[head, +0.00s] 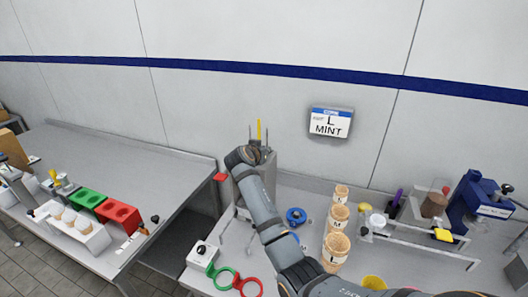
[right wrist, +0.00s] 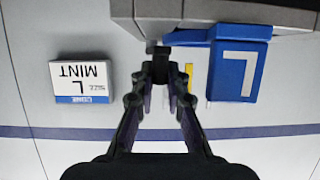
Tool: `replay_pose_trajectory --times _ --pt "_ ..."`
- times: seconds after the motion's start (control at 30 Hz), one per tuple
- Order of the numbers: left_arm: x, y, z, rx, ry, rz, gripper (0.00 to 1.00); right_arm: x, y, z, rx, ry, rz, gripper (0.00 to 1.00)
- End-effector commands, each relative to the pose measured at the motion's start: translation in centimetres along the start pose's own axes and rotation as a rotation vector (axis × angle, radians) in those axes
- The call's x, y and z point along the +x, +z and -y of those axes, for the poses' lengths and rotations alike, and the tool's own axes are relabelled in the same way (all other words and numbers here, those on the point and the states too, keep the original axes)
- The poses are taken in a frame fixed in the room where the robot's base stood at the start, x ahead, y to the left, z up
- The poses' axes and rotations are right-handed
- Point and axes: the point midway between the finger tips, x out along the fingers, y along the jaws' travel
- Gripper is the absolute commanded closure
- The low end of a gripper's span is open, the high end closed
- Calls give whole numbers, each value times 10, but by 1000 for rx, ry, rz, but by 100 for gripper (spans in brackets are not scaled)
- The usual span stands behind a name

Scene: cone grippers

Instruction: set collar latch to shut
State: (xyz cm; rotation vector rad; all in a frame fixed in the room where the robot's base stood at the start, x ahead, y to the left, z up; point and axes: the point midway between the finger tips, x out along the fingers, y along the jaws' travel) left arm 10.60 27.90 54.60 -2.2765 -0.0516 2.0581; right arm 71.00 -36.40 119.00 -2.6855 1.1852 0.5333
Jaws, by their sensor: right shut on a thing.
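My right gripper (right wrist: 160,74) is shut on a small dark knob (right wrist: 158,49) at the edge of a grey housing (right wrist: 225,14). The knob appears to be the collar latch; its setting cannot be read. A blue piece marked L (right wrist: 238,62) sits beside the knob in the right wrist view, joined to it by a blue bar. In the head view my right gripper (head: 250,156) is at the grey dispenser (head: 268,175) by the wall, its fingertips mostly hidden by my wrist. My left gripper is in neither view.
A yellow strip (head: 259,130) stands at the dispenser. A wall sign (head: 330,122) reads L MINT. Stacked cones (head: 338,217), a blue ring (head: 296,216), green (head: 223,277) and red (head: 247,286) rings lie on the bench. The left table's back half is clear.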

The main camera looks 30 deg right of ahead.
Motion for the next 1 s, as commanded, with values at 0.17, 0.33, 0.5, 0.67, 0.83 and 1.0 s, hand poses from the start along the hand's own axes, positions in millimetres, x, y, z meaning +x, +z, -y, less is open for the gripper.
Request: replay_pose_trajectory --times 0.17,0.33,0.5,0.67,0.83,1.0 --pt "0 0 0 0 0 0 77 0 0 0 -1 -1 1 77" --pt "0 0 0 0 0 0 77 0 0 0 -1 -1 0 63" --pt "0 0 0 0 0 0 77 0 0 0 -1 -1 0 63" --pt "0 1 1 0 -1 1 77 -11 1 1 0 -4 1 63" --pt "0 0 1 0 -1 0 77 -44 1 2 2 -6 1 63" --pt "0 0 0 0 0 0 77 -69 1 1 0 -4 1 63"
